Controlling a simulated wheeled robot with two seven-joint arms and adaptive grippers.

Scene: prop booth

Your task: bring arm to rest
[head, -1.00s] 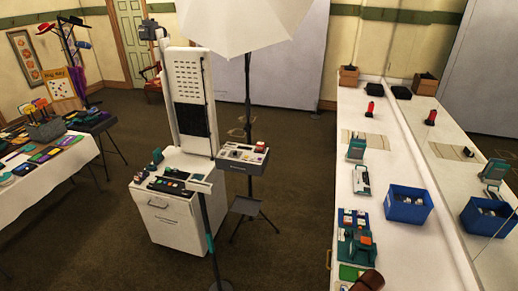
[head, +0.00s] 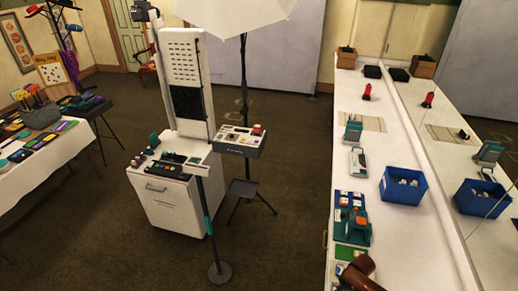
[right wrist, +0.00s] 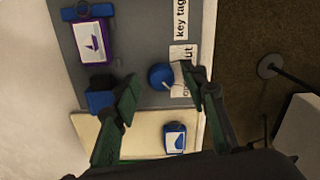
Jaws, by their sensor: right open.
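My right gripper (right wrist: 160,78) shows in the right wrist view with its two dark green fingers spread apart. A round blue piece (right wrist: 161,76) lies below, between the fingertips in the picture; I see no grip on it. Under the gripper is a grey mat (right wrist: 140,65) with printed labels, one reading "key tag". A blue block (right wrist: 99,100) is beside the left finger, partly hidden by it. I cannot make out either gripper in the head view, and my left gripper is not in view.
A purple-framed card (right wrist: 93,40) and a blue tag (right wrist: 175,137) lie near the gripper. Carpet lies beyond the right edge.

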